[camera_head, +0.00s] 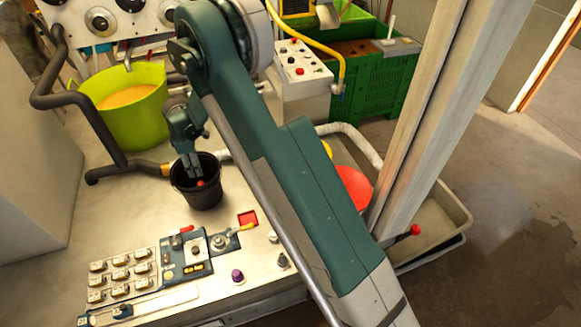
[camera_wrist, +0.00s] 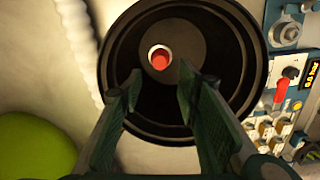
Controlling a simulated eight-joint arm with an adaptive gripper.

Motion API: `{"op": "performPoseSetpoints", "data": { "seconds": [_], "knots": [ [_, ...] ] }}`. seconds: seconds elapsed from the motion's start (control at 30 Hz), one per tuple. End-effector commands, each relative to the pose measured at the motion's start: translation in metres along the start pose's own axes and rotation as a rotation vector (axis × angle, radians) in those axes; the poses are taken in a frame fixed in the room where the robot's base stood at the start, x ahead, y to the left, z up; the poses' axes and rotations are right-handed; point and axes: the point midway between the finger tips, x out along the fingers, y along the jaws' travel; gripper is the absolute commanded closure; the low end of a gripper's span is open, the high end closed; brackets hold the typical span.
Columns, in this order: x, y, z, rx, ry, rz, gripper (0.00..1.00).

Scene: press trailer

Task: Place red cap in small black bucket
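The small black bucket (camera_head: 197,198) stands on the trailer top in the head view. In the wrist view its dark round rim (camera_wrist: 110,75) fills the middle. The red cap (camera_wrist: 160,59) shows inside the bucket, with a pale ring around it, beyond my fingertips. It also shows as a small red spot in the head view (camera_head: 201,183). My gripper (camera_wrist: 160,88) points down over the bucket, its two fingers apart with nothing between them. In the head view my gripper (camera_head: 190,172) reaches to the bucket's mouth, close to the cap.
A yellow-green tub (camera_head: 140,122) stands behind and left of the bucket, with a black hose (camera_head: 80,100) beside it. A control panel (camera_head: 185,258) with switches and a small red square (camera_head: 247,218) lie in front. A green crate (camera_head: 370,90) stands at the back.

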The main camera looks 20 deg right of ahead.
Motion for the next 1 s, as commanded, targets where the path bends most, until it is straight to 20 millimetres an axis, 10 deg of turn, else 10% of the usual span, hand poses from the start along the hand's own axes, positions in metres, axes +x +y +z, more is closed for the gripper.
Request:
{"op": "performPoseSetpoints", "data": {
  "seconds": [1.0],
  "knots": [
    [-0.196, -0.043, 0.106, 0.341, 0.084, 0.121, 0.67]
  ]
}}
